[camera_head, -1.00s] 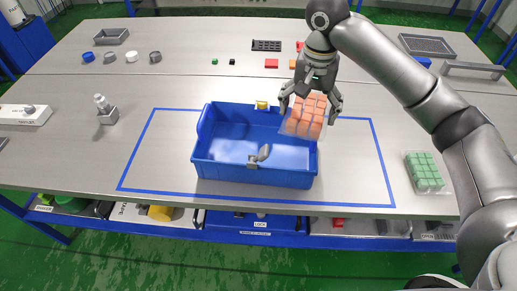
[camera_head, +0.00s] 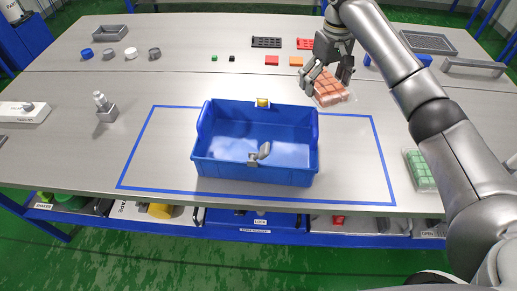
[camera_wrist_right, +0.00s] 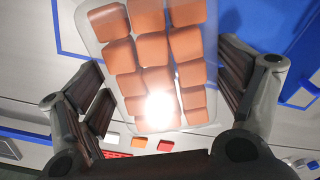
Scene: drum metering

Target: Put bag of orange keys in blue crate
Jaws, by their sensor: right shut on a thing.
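The bag of orange keys (camera_head: 331,90) is a clear pack of orange blocks. My right gripper (camera_head: 326,84) is shut on it, beyond and to the right of the crate in the head view. In the right wrist view the bag (camera_wrist_right: 152,62) fills the space between the fingers (camera_wrist_right: 160,95). The blue crate (camera_head: 253,175) stands upright on the table inside a blue tape outline, and its visible floor looks empty. A small grey piece (camera_head: 262,151) is at its front wall. My left gripper is not in view.
A bag of green blocks (camera_head: 420,168) lies at the right, beside my right arm. Small coloured blocks (camera_head: 272,60) and dark and red trays (camera_head: 266,42) are at the back. A grey post (camera_head: 104,108) stands at the left. The table left of the crate is mostly clear.

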